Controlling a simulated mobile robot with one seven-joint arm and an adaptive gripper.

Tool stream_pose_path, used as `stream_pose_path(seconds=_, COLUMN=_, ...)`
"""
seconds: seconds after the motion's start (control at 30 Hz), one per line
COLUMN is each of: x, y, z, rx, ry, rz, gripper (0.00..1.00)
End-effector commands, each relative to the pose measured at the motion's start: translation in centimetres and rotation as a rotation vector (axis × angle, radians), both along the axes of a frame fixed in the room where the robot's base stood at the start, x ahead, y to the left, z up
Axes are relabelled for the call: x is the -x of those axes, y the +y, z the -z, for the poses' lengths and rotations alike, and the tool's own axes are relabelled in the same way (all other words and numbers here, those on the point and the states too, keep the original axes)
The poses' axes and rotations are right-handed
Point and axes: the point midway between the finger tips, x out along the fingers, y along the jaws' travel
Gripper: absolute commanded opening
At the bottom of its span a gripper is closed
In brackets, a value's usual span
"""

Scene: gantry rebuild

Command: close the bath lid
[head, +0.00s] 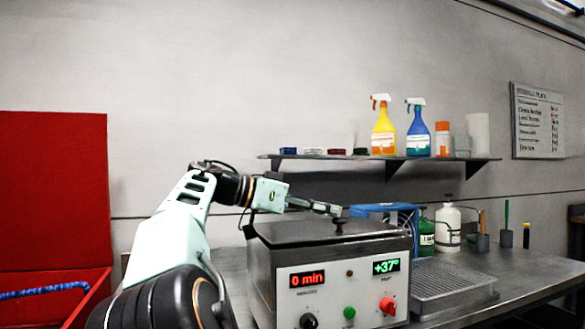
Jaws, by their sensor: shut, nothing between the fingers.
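The bath (348,276) is a grey box on the bench, with a white front panel bearing red and green displays, a green button and red and black knobs. Its dark lid (295,233) lies across the top and looks flat, with a small black knob (339,228) standing up near the middle. I cannot tell whether a thin gap is left under its edge. My gripper (335,210) reaches in from the left, shut and empty, with its fingertips just above the lid's knob. I cannot tell whether they touch it.
A blue object (385,209) stands behind the bath. A metal drain rack (445,284) is at its right, with green and white bottles (447,226) behind. A wall shelf (335,156) holds spray bottles. A red container (50,210) stands open at the left.

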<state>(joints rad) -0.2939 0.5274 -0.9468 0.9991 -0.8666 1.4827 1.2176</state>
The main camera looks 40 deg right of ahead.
Motion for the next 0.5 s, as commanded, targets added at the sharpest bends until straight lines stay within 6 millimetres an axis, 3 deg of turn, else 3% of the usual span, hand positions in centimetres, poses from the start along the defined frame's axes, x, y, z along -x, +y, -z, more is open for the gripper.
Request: stream_pose_path(seconds=0.5, x=-0.18, y=-0.01, z=1.03, rx=-0.005, ry=0.003, rz=0.002, gripper=0.00)
